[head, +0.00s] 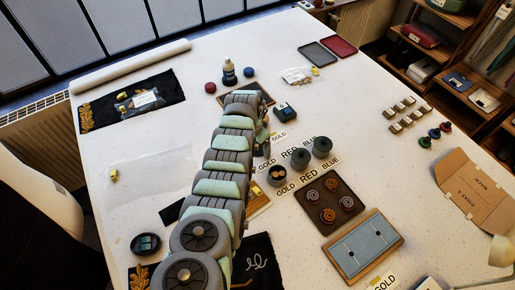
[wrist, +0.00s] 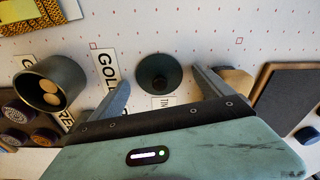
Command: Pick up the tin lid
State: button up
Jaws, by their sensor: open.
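The tin lid (wrist: 158,73) is a dark green round disc with a small knob. It lies on the white table by a label reading "TIN" in the wrist view. My gripper (wrist: 162,79) is open, with one finger to the left and one to the right of the lid; whether either touches it I cannot tell. An open tin (wrist: 50,84) with round tan pieces inside stands to the left, by a "GOLD" label. In the head view the same tin (head: 277,177) shows right of my arm; I cannot make out the lid there, and my arm largely hides the gripper.
Other tins (head: 322,148) stand beside the open one. A brown tray (head: 329,182) of round coiled pieces lies close by. A dark board (wrist: 288,92) and a tan rounded object (wrist: 236,82) are right of the lid. The table's right part has small blocks (head: 408,122).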

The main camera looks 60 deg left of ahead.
jog(key=c, duration=1.4)
jog(key=shift+r, duration=0.1)
